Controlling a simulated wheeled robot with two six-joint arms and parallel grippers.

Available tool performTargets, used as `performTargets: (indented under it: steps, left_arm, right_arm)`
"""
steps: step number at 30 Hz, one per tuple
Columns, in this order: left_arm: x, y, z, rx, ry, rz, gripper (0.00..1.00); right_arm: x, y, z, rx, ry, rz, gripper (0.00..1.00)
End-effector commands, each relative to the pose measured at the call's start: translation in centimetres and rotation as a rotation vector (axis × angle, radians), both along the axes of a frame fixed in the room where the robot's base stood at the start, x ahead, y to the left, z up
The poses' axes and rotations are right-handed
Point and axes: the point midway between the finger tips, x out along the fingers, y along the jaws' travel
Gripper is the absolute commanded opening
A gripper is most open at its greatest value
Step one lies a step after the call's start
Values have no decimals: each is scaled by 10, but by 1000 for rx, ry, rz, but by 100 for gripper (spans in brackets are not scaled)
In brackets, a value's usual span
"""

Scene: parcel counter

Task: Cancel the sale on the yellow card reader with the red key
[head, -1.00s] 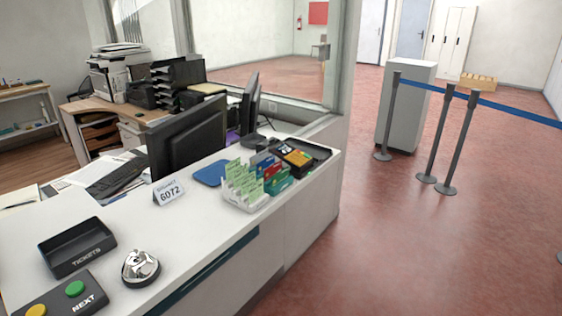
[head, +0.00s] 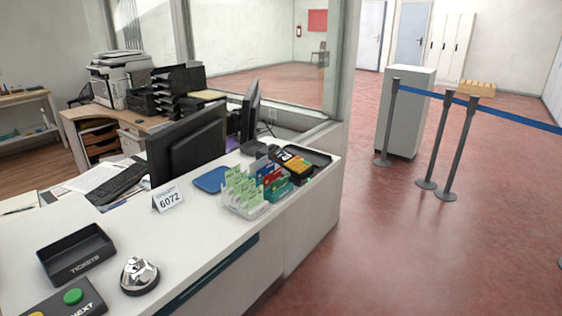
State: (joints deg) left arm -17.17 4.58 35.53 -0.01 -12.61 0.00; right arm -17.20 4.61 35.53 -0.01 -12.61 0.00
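The yellow card reader (head: 298,167) is at the far end of the white counter (head: 215,240), by a shallow black tray (head: 320,157). It is small and dark with a yellow face, and the leaflet holder in front partly hides it. I cannot make out its separate keys, so the red key cannot be told apart. Neither of my grippers is in view.
A leaflet holder (head: 247,208) with green, red and blue cards stands just before the reader. A blue mat (head: 211,179), a 6072 sign (head: 168,198), a bell (head: 139,275) and a tickets tray (head: 77,256) are on the counter.

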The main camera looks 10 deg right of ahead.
Motion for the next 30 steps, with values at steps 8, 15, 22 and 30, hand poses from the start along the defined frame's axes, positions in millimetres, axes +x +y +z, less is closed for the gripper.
performTargets:
  steps: [8, 15, 22, 30]
  left_arm:
    - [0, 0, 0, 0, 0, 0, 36]
    - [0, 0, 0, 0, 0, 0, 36]
    - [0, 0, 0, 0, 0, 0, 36]
    - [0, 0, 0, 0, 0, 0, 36]
  right_arm:
    - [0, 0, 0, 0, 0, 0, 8]
    - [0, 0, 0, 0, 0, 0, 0]
    - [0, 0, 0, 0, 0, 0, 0]
    - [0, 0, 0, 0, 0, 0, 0]
